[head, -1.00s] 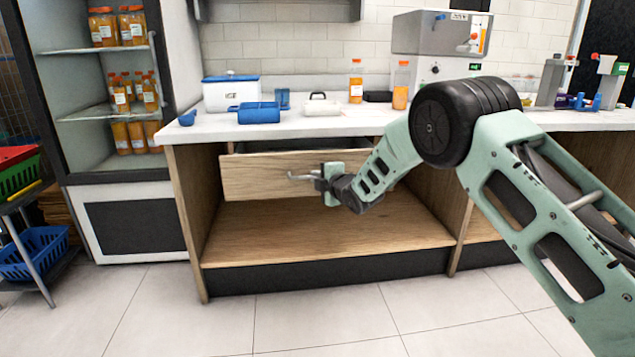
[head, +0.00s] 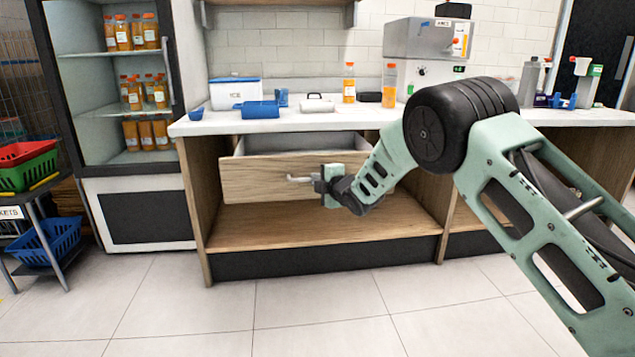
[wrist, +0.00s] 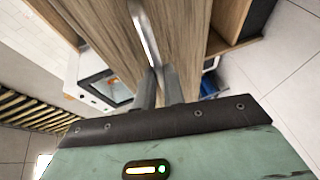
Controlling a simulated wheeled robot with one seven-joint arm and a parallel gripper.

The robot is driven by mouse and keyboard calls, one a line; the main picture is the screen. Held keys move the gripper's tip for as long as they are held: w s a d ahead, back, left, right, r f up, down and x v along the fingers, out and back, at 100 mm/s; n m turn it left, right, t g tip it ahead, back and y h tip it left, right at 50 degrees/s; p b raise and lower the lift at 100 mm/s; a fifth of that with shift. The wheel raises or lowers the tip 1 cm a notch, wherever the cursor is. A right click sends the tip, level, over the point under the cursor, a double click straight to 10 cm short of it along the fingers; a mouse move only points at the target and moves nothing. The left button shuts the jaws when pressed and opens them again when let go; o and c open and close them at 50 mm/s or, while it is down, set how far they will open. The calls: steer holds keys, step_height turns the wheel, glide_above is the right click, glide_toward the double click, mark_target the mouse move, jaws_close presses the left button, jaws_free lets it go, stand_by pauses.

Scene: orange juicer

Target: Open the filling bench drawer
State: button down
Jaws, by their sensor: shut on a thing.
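The filling bench drawer (head: 265,180) has a wooden front and stands pulled out from under the white counter, with its light inner box showing behind the front. Its metal bar handle (head: 298,179) runs across the front. My gripper (head: 318,180) is at the right part of the handle and shut on it. In the wrist view the handle (wrist: 145,32) runs up from between the two fingers of my gripper (wrist: 158,82), along the wooden front (wrist: 100,35). My gripper and arm hide the right part of the drawer front in the head view.
The bench counter (head: 225,125) holds an ice box (head: 234,94), a blue container (head: 260,110), bottles and a juicer (head: 425,55). A glass-door fridge (head: 150,215) stands left, with baskets (head: 50,248) on a rack beyond. The floor (head: 200,310) before the bench is clear.

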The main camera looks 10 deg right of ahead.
steer(key=c, duration=1.5)
jaws_free()
steer(key=p+v, duration=0.2)
steer(key=v, duration=1.5)
steer(key=shift+s, duration=0.2)
steer(key=shift+d, duration=0.1)
